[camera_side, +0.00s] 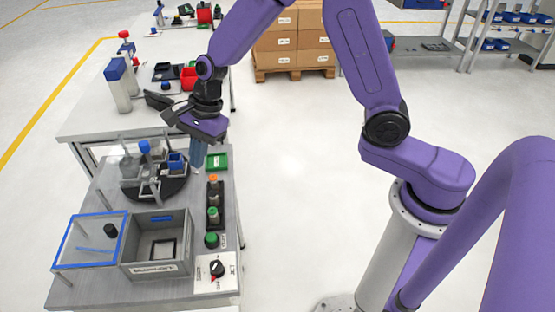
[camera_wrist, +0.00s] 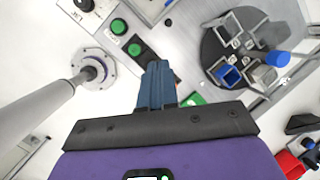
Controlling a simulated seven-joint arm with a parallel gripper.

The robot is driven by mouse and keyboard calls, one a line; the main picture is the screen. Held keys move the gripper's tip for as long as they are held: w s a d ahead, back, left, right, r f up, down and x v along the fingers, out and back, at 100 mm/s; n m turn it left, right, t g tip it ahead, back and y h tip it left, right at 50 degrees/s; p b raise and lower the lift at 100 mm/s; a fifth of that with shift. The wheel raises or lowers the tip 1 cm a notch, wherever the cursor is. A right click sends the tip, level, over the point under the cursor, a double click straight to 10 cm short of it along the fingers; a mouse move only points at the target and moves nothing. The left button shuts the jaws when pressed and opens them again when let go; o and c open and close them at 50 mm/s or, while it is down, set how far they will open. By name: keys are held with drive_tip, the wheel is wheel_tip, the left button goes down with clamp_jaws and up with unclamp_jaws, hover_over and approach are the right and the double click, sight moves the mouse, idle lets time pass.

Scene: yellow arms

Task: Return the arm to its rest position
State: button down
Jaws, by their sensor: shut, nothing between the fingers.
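My gripper (camera_side: 197,155) hangs from the purple arm above the workbench (camera_side: 218,245), with its blue fingers pointing down beside the green tray (camera_side: 217,161). In the wrist view the fingers of my gripper (camera_wrist: 157,68) are together with nothing visible between them. The arm is bent high and reaches to the left from its grey column. Whether the fingertips touch anything below cannot be told, but they look clear of the objects.
A dark round turntable (camera_side: 170,190) with holders and blue parts stands left of my gripper. A black rack (camera_side: 214,190) with capped vials, a grey bin (camera_side: 183,262) and a switch panel (camera_side: 215,287) are nearer. Stacked cartons (camera_side: 290,40) stand behind. Open floor lies right.

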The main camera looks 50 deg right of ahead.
drive_tip(key=s+d+r+n+h, duration=0.1)
drive_tip(key=s+d+r+n, duration=0.1)
drive_tip(key=s+d+n, duration=0.3)
drive_tip(key=s+d+r+n+h, duration=0.1)
drive_tip(key=s+d+n, duration=0.4)
drive_tip(key=s+n, duration=0.8)
drive_tip(key=s+d+r+n+g+h, duration=0.1)
drive_tip(key=s+d+r+n, duration=0.3)
drive_tip(key=s+n, duration=0.6)
drive_tip(key=shift+s+d, duration=0.4)
drive_tip(key=shift+s, duration=0.1)
